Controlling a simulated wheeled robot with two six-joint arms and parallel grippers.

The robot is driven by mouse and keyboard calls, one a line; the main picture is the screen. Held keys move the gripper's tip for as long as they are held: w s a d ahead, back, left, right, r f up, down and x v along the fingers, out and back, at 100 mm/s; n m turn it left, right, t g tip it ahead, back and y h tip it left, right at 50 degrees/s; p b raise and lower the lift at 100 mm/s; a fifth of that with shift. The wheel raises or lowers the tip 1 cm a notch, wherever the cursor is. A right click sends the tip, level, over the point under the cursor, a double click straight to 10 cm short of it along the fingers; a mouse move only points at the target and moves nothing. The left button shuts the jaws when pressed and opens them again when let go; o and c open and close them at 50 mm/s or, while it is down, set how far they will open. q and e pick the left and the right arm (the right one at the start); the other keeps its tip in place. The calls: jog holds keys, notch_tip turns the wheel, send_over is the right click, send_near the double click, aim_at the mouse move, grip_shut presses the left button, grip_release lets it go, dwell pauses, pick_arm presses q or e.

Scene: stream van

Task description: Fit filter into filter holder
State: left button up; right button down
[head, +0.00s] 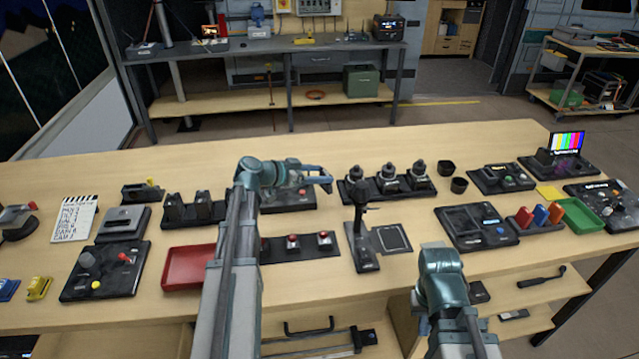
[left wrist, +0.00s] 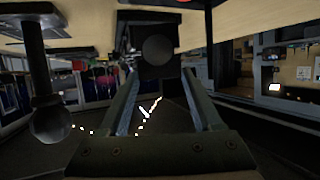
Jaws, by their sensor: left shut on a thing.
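My left gripper (head: 325,181) reaches right over the middle of the table, in front of a row of black cylinders. It is shut. In the left wrist view, a dark thing with a round face (left wrist: 158,50) lies at its fingertips, seemingly the filter; its outline is hard to make out. Below and right of the gripper stands a black upright post on a base (head: 361,222), which may be the filter holder. Beside it lies a flat dark plate with a pale square outline (head: 392,238). My right wrist is near the table's front edge; its fingers are hidden.
A red tray (head: 185,268) and a row of red buttons (head: 292,243) lie left of the post. Several black cylinders (head: 388,179) stand behind it. A grey-black panel (head: 476,226) and a green tray (head: 580,217) are at right. Bare wood lies along the front edge.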

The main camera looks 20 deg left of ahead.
pick_arm(q)
jog(key=f+b, duration=0.3)
jog(key=f, duration=0.1)
jog(key=shift+w+b, duration=0.3)
jog(key=shift+b, duration=0.1)
jog(key=shift+r, duration=0.25)
jog(key=shift+f, duration=0.15)
jog(key=o, duration=1.4)
jog(key=shift+c, duration=0.2)
